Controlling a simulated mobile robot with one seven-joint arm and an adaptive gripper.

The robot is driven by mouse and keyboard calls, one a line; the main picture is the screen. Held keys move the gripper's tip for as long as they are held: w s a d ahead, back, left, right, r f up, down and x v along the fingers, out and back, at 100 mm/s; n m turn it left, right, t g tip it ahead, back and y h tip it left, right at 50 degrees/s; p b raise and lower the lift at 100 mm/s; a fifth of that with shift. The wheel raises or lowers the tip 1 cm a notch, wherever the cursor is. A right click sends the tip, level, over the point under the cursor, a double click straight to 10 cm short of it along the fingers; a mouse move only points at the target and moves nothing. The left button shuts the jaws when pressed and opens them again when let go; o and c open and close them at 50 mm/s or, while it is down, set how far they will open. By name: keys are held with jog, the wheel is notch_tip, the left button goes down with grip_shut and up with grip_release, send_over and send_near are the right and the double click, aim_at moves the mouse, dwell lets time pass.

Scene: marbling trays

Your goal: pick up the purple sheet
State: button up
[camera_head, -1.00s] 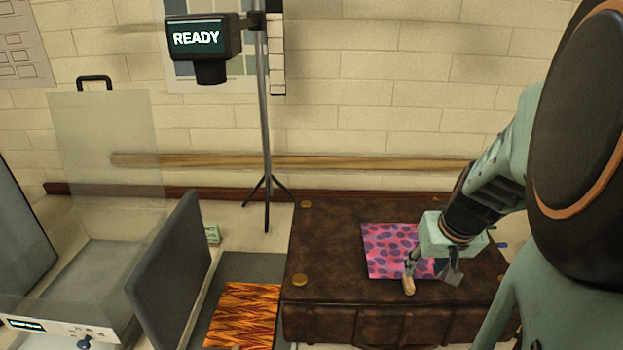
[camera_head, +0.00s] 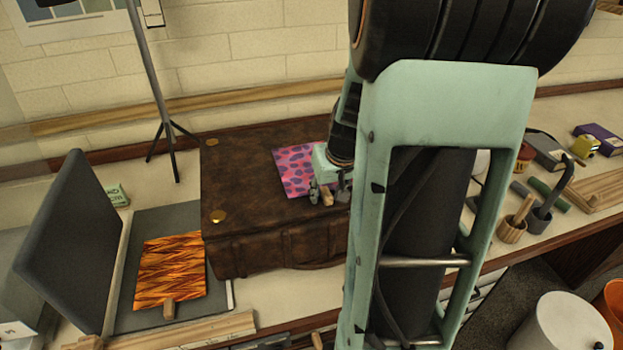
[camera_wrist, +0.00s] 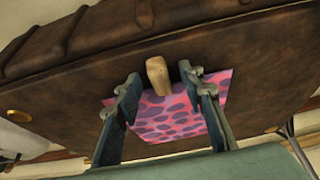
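The purple sheet (camera_head: 291,170), pink with purple spots, lies flat on top of a brown leather case (camera_head: 240,190). A wooden tab (camera_head: 327,197) sits at its front edge; it also shows in the wrist view (camera_wrist: 158,75). My gripper (camera_head: 330,191) is over the sheet's front right part, which it partly hides. In the wrist view my gripper (camera_wrist: 160,88) is open, its fingers apart on either side of the tab. A gap shows between the tab and each finger. I cannot tell the exact height of the fingertips above the sheet.
An orange patterned sheet (camera_head: 172,268) with a wooden tab lies on a dark board (camera_head: 127,318) at left, beside an upright grey panel (camera_head: 70,240). A tripod pole (camera_head: 150,75) stands behind. Pots and tools, including a wooden pot (camera_head: 511,230), crowd the bench at right.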

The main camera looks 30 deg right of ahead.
jog(key=shift+c, duration=0.6)
jog(key=c, duration=0.7)
jog(key=shift+r, duration=0.1)
jog(key=shift+c, duration=0.2)
